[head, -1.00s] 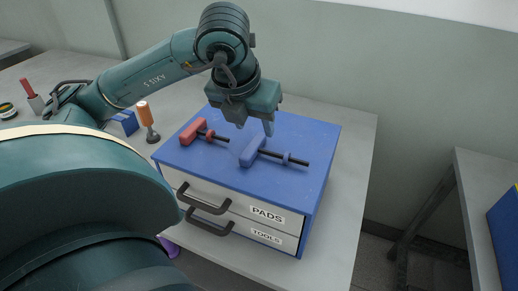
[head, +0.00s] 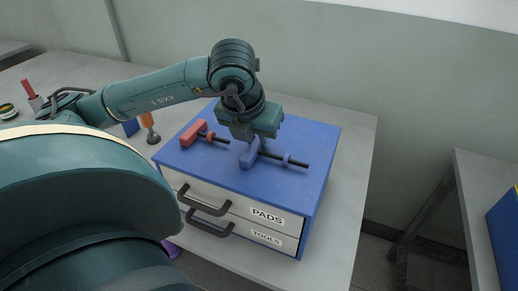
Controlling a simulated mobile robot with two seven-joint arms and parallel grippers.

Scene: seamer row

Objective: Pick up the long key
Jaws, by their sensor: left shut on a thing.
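The long key, with a blue handle and a dark shaft with a blue collar (head: 285,159), lies on top of the blue drawer cabinet (head: 322,150). A shorter key with a red handle (head: 193,133) lies to its left on the same top. My left gripper (head: 255,146) is over the blue handle, shut on it, and the fingers are partly hidden by the gripper body. The key still appears to rest on the cabinet top. My right gripper is not in view.
The cabinet has drawers labelled PADS (head: 267,216) and TOOLS (head: 266,237) with dark handles. An orange-handled tool (head: 149,127) stands left of it on the grey bench (head: 353,165). A blue box (head: 507,225) stands at the far right.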

